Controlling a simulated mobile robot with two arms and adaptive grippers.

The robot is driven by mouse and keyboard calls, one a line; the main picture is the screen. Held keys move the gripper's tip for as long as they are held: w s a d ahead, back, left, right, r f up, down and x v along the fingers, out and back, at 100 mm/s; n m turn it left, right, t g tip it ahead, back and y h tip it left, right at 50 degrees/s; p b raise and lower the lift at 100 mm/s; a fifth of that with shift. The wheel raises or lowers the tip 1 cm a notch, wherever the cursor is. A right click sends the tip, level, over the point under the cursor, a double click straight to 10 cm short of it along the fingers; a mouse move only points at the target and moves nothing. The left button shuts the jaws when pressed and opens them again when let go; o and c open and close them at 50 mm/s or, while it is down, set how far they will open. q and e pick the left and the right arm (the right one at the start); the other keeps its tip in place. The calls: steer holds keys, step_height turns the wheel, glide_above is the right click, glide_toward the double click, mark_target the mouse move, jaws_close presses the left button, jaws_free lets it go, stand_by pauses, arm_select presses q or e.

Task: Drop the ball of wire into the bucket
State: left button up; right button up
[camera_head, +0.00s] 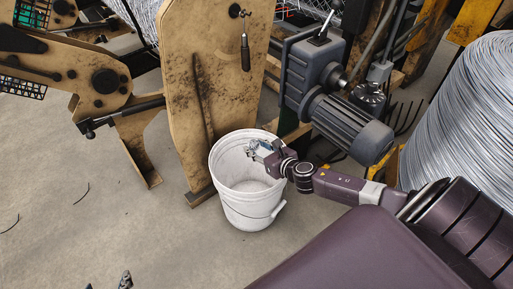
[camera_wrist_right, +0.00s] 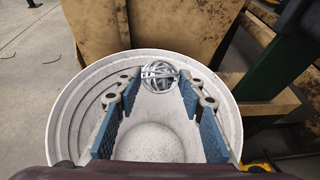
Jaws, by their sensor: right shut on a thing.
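The white bucket (camera_head: 243,207) stands on the floor in front of the tan machine, and its inside looks empty. My right gripper (camera_head: 255,148) is over the bucket's mouth, near its back rim. It is shut on the ball of wire (camera_wrist_right: 158,73), a small silvery tangle between the fingertips. In the right wrist view, the bucket (camera_wrist_right: 66,128) is below the fingers and its round bottom shows between them. My left gripper (camera_head: 107,282) shows only as two fingertips, apart and empty, at the bottom edge of the head view.
The tan machine plate (camera_head: 205,70) rises right behind the bucket. A grey motor (camera_head: 350,127) juts out to the right of it, above my right arm. A large wire coil (camera_head: 470,110) stands at the right. Bits of wire (camera_head: 82,193) lie on open floor at the left.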

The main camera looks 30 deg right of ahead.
stand_by(0.4)
steer(key=o, duration=1.2)
steer(key=shift+o, duration=0.2)
steer(key=v, duration=1.2)
steer(key=shift+a+f, duration=0.1)
